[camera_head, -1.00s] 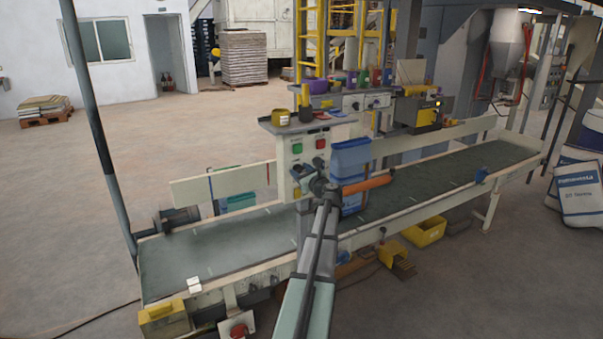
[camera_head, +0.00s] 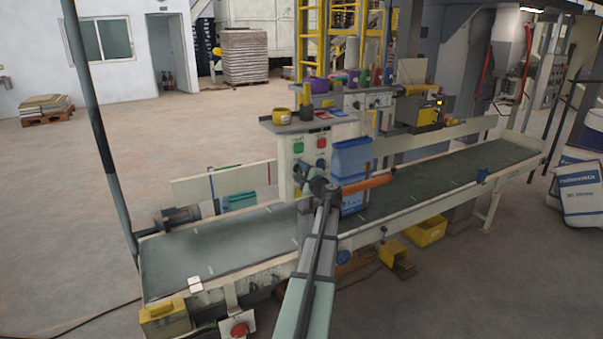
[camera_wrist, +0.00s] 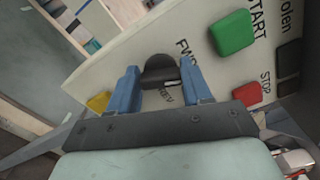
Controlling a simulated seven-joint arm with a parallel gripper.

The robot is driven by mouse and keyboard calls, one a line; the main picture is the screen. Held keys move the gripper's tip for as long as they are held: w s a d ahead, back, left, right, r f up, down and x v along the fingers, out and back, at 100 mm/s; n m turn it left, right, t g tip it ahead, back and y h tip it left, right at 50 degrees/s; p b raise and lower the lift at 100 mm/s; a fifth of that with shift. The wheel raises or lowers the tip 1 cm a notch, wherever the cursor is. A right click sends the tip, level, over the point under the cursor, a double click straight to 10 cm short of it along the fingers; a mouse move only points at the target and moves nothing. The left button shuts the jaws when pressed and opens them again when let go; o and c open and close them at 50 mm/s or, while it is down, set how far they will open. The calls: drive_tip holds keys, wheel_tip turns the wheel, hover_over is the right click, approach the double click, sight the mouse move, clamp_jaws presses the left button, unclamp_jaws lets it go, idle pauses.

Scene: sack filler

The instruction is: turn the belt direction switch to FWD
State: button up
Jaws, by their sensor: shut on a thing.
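The belt direction switch is a black knob (camera_wrist: 160,68) on the pale control panel (camera_wrist: 110,72) in the wrist view. My gripper (camera_wrist: 161,84) has its two blue fingers on either side of the knob and is shut on it. The FWD label (camera_wrist: 184,52) shows just right of the knob, and the REV label (camera_wrist: 166,95) is partly covered below it. I cannot tell which label the knob points to. In the head view my gripper (camera_head: 316,185) is against the lower part of the panel (camera_head: 286,160) and hides the switch.
A green START button (camera_wrist: 232,32) and a red STOP button (camera_wrist: 247,95) sit close to my right finger. The conveyor belt (camera_head: 215,248) runs beneath.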

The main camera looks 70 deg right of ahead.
drive_tip(key=shift+f+n, duration=0.1)
drive_tip(key=shift+n, duration=2.1)
drive_tip(key=o, duration=1.1)
drive_tip(key=shift+c, duration=0.2)
drive_tip(key=shift+a, duration=0.1)
drive_tip(key=v, duration=1.3)
drive_tip(key=shift+s+a, duration=0.25)
drive_tip(key=shift+s, duration=0.05)
